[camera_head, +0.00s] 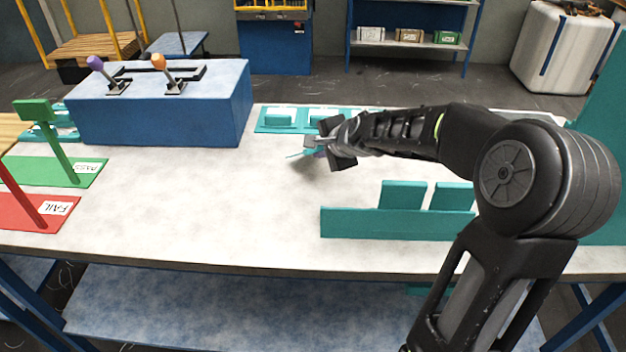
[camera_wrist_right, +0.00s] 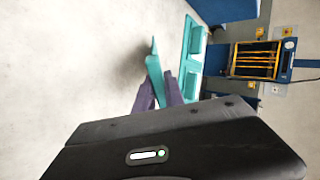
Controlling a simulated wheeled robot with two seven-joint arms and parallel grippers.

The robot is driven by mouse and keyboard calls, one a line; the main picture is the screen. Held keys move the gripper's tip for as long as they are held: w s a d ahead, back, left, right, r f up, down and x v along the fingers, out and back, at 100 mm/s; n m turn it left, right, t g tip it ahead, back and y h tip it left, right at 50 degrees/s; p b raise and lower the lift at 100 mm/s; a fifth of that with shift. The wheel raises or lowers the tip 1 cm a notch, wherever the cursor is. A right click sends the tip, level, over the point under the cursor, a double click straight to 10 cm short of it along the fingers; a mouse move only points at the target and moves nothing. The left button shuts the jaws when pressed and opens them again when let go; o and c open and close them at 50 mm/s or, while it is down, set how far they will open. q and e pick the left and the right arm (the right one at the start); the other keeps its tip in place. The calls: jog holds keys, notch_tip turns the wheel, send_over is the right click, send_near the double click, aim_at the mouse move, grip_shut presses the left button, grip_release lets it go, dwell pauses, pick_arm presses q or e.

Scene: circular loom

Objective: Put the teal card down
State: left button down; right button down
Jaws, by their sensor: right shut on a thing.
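My right gripper (camera_head: 318,152) reaches over the middle of the white table from the right. It is shut on a teal card (camera_head: 296,155), which shows as a thin edge in the head view. In the right wrist view the card (camera_wrist_right: 154,66) stands out between the two dark purple fingers of my right gripper (camera_wrist_right: 158,92). A shadow lies on the table below it; I cannot tell if the card touches the surface. Its lower part is hidden by the fingers. My left gripper is not in view.
A teal rack (camera_head: 395,226) with two upright teal pieces stands front right. A teal tray (camera_head: 263,127) lies behind my gripper. A blue box (camera_head: 160,118) with two levers stands left, near green PASS (camera_head: 45,172) and red FAIL (camera_head: 30,205) mats. The table's centre-left is clear.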

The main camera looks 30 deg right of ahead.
jog(key=shift+f, duration=0.3)
jog(key=c, duration=1.6)
grip_release()
jog(key=shift+s+r, duration=0.35)
jog(key=shift+r, duration=0.1)
jog(key=p+v, duration=0.3)
jog(key=v, duration=0.3)
jog(key=shift+s+r, duration=0.1)
jog(key=shift+r, duration=0.05)
jog(key=shift+s+a+r+p, duration=0.1)
jog(key=shift+s+p, duration=0.2)
